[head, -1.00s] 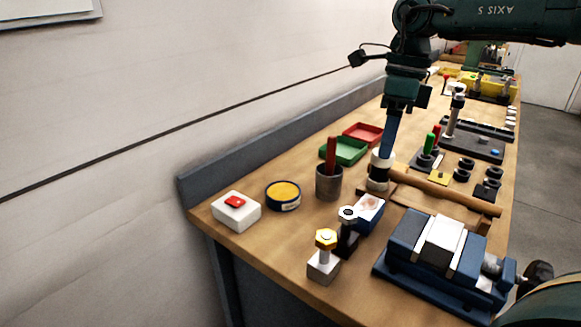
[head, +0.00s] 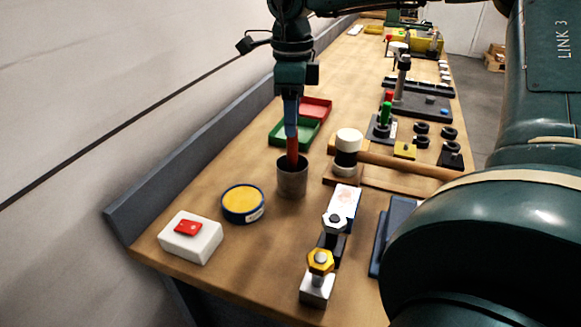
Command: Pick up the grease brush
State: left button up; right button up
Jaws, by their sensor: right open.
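The grease brush (head: 293,150) stands in a dark grey metal cup (head: 292,182). Only its red handle shows; its lower end is hidden inside the cup. My right gripper (head: 291,130) points straight down at the top of the handle. Its blue fingers are seen edge-on and overlap the handle's upper end. I cannot tell whether the handle is between the fingers or behind them. The gripper is open. My left gripper is not in view.
A yellow-topped tin (head: 243,203) and a white box with a red button (head: 190,237) stand left of the cup. A mallet (head: 347,150) lies to the right. Green (head: 272,133) and red (head: 322,108) trays lie behind. Bolt stands (head: 318,285) are in front.

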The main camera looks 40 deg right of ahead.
aim_at(293, 157)
notch_tip(293, 157, down, 2)
jog(key=f, duration=0.4)
jog(key=shift+s+a+f+p, duration=0.1)
jog(key=shift+s+f+p, duration=0.2)
jog(key=shift+f+p, duration=0.1)
jog(key=shift+f, duration=0.25)
jog(key=shift+c, duration=0.4)
grip_shut()
jog(key=shift+r, duration=0.1)
